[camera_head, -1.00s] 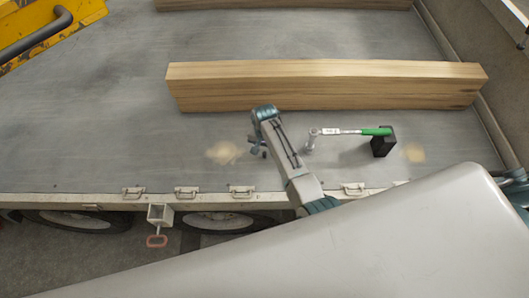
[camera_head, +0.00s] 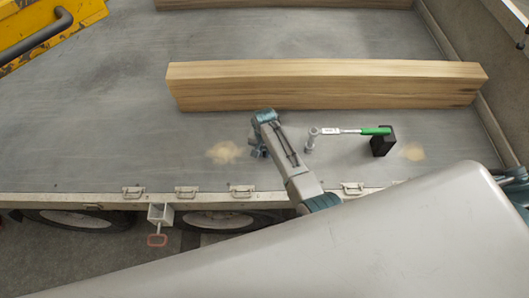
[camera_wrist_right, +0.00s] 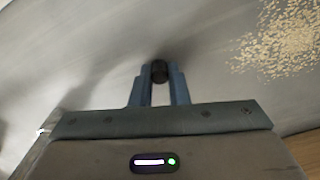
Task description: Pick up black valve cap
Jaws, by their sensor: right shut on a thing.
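The black valve cap (camera_wrist_right: 159,71) shows in the right wrist view as a small dark ribbed piece between the two blue fingers of my right gripper (camera_wrist_right: 159,88). The fingers are shut on it, one on each side, near their tips. In the head view my right gripper (camera_head: 258,152) is low over the grey trailer bed, just right of a patch of sawdust. The cap cannot be made out there. My left gripper is not in view.
A torque wrench (camera_head: 345,131) with a green handle lies right of my gripper, its handle end on a black block (camera_head: 382,143). A long wooden beam (camera_head: 320,86) lies behind. Sawdust (camera_head: 224,153) is on the left. The bed (camera_head: 90,130) is clear farther left.

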